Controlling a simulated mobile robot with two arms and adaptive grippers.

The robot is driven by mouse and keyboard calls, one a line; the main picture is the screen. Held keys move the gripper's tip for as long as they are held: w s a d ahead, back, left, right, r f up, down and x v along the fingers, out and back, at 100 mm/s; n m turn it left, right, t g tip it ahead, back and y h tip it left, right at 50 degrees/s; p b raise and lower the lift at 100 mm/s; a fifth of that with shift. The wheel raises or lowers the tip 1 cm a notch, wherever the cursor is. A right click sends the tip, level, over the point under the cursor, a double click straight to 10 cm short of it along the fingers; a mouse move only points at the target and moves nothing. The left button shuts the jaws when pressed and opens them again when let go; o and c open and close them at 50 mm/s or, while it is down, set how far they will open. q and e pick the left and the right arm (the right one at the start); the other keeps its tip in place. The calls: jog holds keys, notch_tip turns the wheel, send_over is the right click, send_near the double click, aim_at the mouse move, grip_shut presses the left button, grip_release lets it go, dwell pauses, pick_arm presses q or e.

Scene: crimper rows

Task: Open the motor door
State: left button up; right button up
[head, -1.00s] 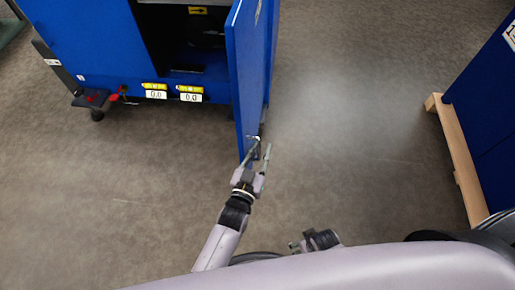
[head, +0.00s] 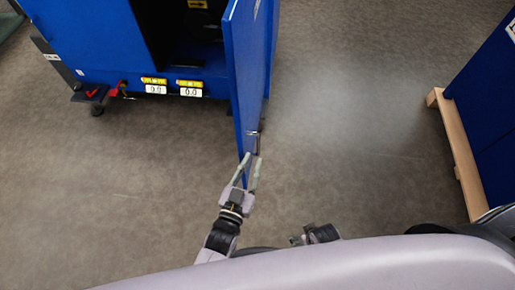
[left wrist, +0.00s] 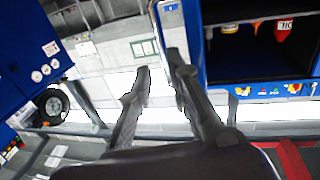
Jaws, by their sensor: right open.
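The blue motor door (head: 243,85) stands swung open from the blue cabinet (head: 90,45) in the head view, jutting toward me. Its dark compartment (head: 190,50) shows to the left of the door. A small handle (head: 254,143) is on the door's right face near its near end. My left gripper (head: 251,157) is just below the handle in the picture, its fingers apart and nothing visibly held. In the left wrist view its fingers (left wrist: 157,68) are also apart, with an open cabinet compartment (left wrist: 258,55) at right. My right gripper (head: 297,241) is partly hidden behind my body, low in the head view.
Two yellow-and-white labels (head: 188,88) sit on the cabinet's lower edge. A blue unit on a wooden pallet (head: 455,150) stands at the right. The grey floor (head: 350,110) between door and pallet is clear.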

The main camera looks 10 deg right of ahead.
pick_arm(q)
jog(key=v, duration=0.4)
jog(key=shift+s, duration=0.15)
dwell(0.4)
